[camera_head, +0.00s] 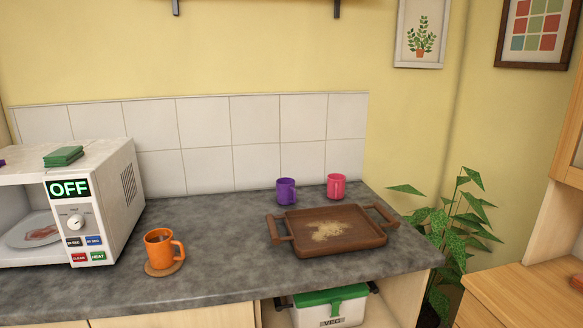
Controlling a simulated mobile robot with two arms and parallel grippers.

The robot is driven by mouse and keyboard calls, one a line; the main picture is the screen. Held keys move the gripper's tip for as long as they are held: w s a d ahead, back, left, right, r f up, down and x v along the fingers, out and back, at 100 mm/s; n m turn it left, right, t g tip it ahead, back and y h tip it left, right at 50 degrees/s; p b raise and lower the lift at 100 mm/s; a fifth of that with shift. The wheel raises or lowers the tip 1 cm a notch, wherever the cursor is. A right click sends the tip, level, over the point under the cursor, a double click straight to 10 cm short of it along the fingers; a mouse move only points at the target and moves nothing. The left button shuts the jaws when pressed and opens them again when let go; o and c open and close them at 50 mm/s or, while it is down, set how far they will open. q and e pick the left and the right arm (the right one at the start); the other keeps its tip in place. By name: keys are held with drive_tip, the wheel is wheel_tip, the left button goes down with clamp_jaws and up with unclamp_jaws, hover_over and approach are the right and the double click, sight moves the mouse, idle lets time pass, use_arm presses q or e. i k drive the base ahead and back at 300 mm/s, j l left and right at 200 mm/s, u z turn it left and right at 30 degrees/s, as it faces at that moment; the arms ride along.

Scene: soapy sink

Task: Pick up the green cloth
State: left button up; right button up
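A small green folded item (63,156), which looks like the green cloth, lies on top of the white microwave (118,164) at the left. It looks like a thin stack with a darker green side. Nothing touches it from above. Neither of my grippers shows in the head view, so their state cannot be seen.
An orange mug (159,250) stands on a round coaster (165,269) beside the microwave. A brown tray (347,242) with crumbs sits at the right, with purple (286,191) and pink (336,186) mugs behind. A green-lidded box (330,296) is below. The counter's middle is clear.

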sight(63, 155)
drive_tip(key=u, duration=1.25)
